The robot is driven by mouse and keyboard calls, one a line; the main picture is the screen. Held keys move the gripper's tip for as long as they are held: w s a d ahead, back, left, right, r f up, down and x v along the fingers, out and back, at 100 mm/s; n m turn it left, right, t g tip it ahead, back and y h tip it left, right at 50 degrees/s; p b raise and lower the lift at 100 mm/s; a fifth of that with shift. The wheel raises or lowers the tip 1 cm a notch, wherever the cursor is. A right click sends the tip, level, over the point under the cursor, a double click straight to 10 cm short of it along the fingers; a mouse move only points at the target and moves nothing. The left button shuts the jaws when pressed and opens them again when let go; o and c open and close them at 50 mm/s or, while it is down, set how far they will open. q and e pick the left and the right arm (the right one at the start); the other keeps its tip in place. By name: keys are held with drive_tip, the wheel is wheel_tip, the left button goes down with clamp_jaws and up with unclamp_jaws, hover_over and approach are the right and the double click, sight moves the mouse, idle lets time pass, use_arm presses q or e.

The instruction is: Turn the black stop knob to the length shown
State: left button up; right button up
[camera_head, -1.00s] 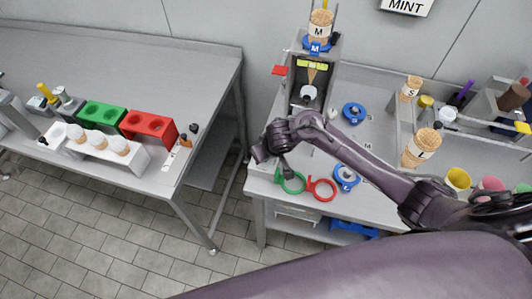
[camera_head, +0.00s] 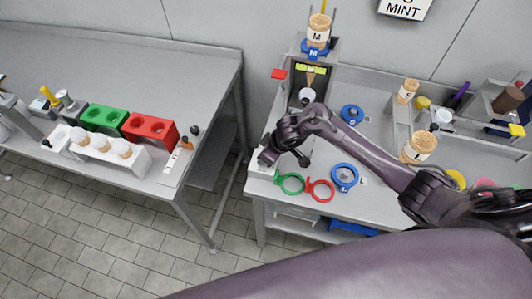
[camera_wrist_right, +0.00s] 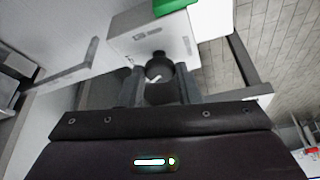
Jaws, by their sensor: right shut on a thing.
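In the right wrist view, the black stop knob (camera_wrist_right: 160,68) with a white mark sits on the face of a white box (camera_wrist_right: 142,40). My right gripper (camera_wrist_right: 160,88) has its two fingers on either side of the knob and is shut on it. The mark on the knob slants; small print on the box is too small to read. In the head view my right gripper (camera_head: 268,158) is at the front left corner of the right bench (camera_head: 335,205), and it hides the knob. My left gripper is not in view.
Green (camera_head: 290,183) and red (camera_head: 320,190) rings and a blue ring (camera_head: 345,177) lie close to my right gripper. A dispenser (camera_head: 307,90) with an M cone stack stands behind. A floor gap separates the left bench (camera_head: 150,50).

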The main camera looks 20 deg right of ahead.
drive_tip(key=n, duration=0.2)
drive_tip(key=shift+w+d+n+g+y, duration=0.15)
drive_tip(key=shift+w+n+g+y, duration=0.05)
drive_tip(key=shift+n+g+y, duration=0.2)
drive_tip(key=n+b, duration=0.1)
drive_tip(key=n, duration=0.1)
drive_tip(key=shift+w+f+n+g+b, duration=0.1)
drive_tip(key=shift+n+g+b, duration=0.2)
drive_tip(key=shift+n+g, duration=0.1)
drive_tip(key=n+g+b, duration=0.1)
drive_tip(key=n+b, duration=0.1)
drive_tip(key=n, duration=0.1)
drive_tip(key=shift+w+y+b, duration=0.15)
drive_tip(key=shift+y+b, duration=0.25)
drive_tip(key=shift+n+g+b, duration=0.8)
drive_tip(key=shift+n+b, duration=0.4)
drive_tip(key=shift+n, duration=0.6)
drive_tip(key=o, duration=1)
drive_tip(key=shift+c, duration=0.2)
